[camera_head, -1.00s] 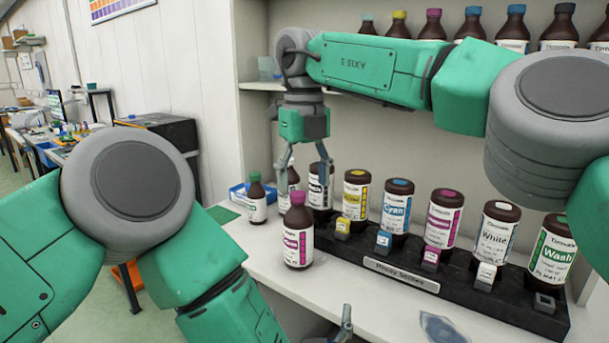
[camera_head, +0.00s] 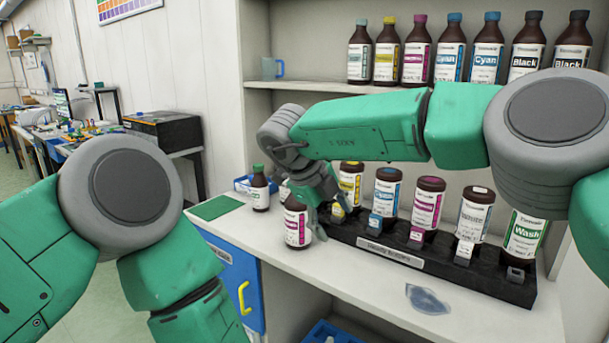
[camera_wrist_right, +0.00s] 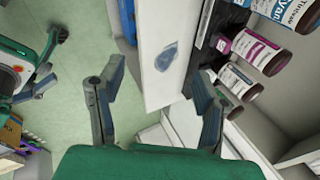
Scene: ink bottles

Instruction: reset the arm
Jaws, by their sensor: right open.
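My right arm (camera_head: 365,124) reaches across the upper middle of the head view, with its wrist bent down. My right gripper (camera_head: 333,222) is low over the left end of the bottle rack, beside the magenta-capped bottle (camera_head: 297,226) on the counter. In the right wrist view its two fingers (camera_wrist_right: 160,78) are spread, with nothing between them. My left arm (camera_head: 190,270) enters at the left and runs out of the bottom edge. Its gripper is out of frame.
A black rack (camera_head: 400,254) holds several brown bottles, partly hidden at the left by my gripper. A green-capped bottle (camera_head: 259,190) stands behind the magenta-capped one. A blue-grey patch (camera_head: 427,298) lies on the white counter (camera_head: 350,270). More bottles line the upper shelf (camera_head: 290,98).

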